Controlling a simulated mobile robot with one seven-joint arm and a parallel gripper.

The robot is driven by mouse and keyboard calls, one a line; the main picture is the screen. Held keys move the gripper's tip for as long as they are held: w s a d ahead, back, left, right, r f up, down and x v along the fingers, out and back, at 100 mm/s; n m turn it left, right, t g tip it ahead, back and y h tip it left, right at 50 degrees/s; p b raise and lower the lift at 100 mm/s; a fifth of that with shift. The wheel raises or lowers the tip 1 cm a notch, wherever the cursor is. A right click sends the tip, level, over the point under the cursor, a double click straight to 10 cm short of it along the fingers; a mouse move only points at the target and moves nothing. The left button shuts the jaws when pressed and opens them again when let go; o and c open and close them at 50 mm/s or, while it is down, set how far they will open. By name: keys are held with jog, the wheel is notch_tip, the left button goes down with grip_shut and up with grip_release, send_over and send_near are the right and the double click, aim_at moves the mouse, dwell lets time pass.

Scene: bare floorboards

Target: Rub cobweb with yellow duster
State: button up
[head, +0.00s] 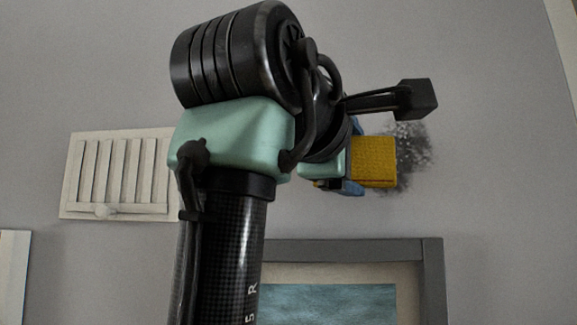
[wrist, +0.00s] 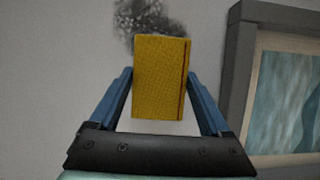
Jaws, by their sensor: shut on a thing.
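The yellow duster (head: 374,161) is a flat-sided block with a darker line along one edge. My gripper (head: 353,172) is shut on it, and the wrist view shows the blue fingers (wrist: 160,95) on both sides of the duster (wrist: 160,77). The cobweb (head: 412,150) is a dark grey speckled patch on the wall. In the head view the duster overlaps the left part of the patch. In the wrist view the cobweb (wrist: 142,22) shows past the duster's far end. I cannot tell whether the duster touches the wall.
A grey-framed picture (head: 345,250) hangs below the cobweb in the head view, and its frame (wrist: 235,75) is close on the right in the wrist view. A white slatted vent (head: 118,175) is on the wall at left. The wall right of the cobweb is clear.

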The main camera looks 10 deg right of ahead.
aim_at(383, 159)
jog(key=shift+w+d, duration=0.3)
jog(key=shift+w, duration=0.6)
jog(key=shift+s+d, duration=0.25)
jog(key=shift+d, duration=0.4)
jog(key=shift+s+d, duration=0.2)
jog(key=shift+d, duration=0.4)
jog(key=shift+s+d, duration=0.25)
jog(key=shift+d, duration=0.4)
jog(key=shift+s+d, duration=0.3)
jog(key=shift+d, duration=1)
jog(key=shift+s+d, duration=0.35)
jog(key=shift+d, duration=0.95)
jog(key=shift+s+d, duration=0.3)
jog(key=shift+d, duration=1)
jog(key=shift+r, duration=0.9)
jog(key=shift+w+a, duration=0.55)
jog(key=shift+a, duration=1.4)
jog(key=shift+w+a, duration=0.55)
jog(key=shift+a, duration=1.45)
jog(key=shift+w+a, duration=0.55)
jog(key=shift+a, duration=1.4)
jog(key=shift+r, duration=0.8)
jog(key=shift+s+d, duration=0.55)
jog(key=shift+d, duration=1.45)
jog(key=shift+s+d, duration=0.6)
jog(key=shift+d, duration=1.35)
jog(key=shift+s+d, duration=0.55)
jog(key=shift+d, duration=1.45)
